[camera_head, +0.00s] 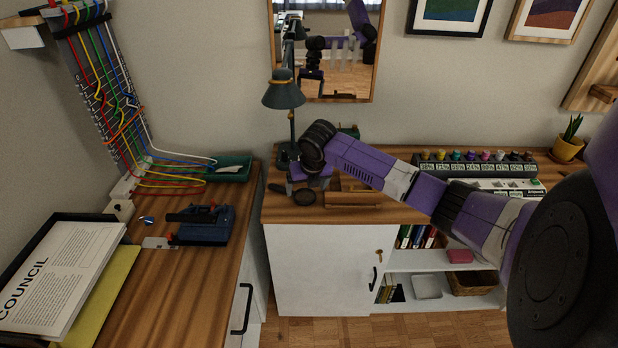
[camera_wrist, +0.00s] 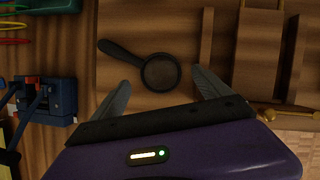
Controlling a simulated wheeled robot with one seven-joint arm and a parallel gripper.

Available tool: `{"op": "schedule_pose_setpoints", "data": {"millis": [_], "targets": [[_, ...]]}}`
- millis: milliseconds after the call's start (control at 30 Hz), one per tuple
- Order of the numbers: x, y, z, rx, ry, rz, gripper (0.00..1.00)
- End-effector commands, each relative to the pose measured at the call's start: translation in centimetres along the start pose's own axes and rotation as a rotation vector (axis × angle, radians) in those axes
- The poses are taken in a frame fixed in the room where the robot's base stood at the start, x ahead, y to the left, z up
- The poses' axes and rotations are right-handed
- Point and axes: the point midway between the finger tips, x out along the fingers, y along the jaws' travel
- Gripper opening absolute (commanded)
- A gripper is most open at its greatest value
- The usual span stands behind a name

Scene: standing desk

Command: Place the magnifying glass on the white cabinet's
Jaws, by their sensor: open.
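The magnifying glass (camera_wrist: 160,73) lies flat on the wooden top of the white cabinet (camera_head: 318,270). It has a dark round lens and a black handle that points up and left in the wrist view. In the head view its dark round lens (camera_head: 304,197) shows below my gripper. My gripper (camera_head: 307,187) is open and empty above the cabinet top. In the wrist view the lens appears between the two fingertips (camera_wrist: 162,78), with no clear contact. The cabinet's left part has a closed white door, and its right part has open shelves.
A wooden tray (camera_head: 353,198) stands just right of the magnifying glass. A desk lamp (camera_head: 284,95) stands behind. The left desk holds a blue tool (camera_head: 203,224) and a green tray (camera_head: 228,168). Shelves hold books, a basket (camera_head: 473,284) and a pink box (camera_head: 460,256).

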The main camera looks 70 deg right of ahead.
Motion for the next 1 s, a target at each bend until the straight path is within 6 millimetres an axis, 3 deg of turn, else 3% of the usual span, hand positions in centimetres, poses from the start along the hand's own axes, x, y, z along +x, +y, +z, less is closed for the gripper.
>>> {"op": "schedule_pose_setpoints", "data": {"millis": [200,400,733,767,867,1000], "targets": [[-4.6,0.0,0.1,-0.001,-0.004,0.001,0.88],[-7.5,0.0,0.1,0.000,-0.002,-0.001,0.88],[-8.7,0.6,-0.1,0.006,-0.003,0.012,0.88],[-8.7,1.3,-0.1,0.012,-0.007,0.026,0.88],[-8.5,5.8,-0.6,0.059,-0.027,0.119,0.88],[-9.5,16.7,-2.5,0.221,-0.054,0.366,0.88]]}}
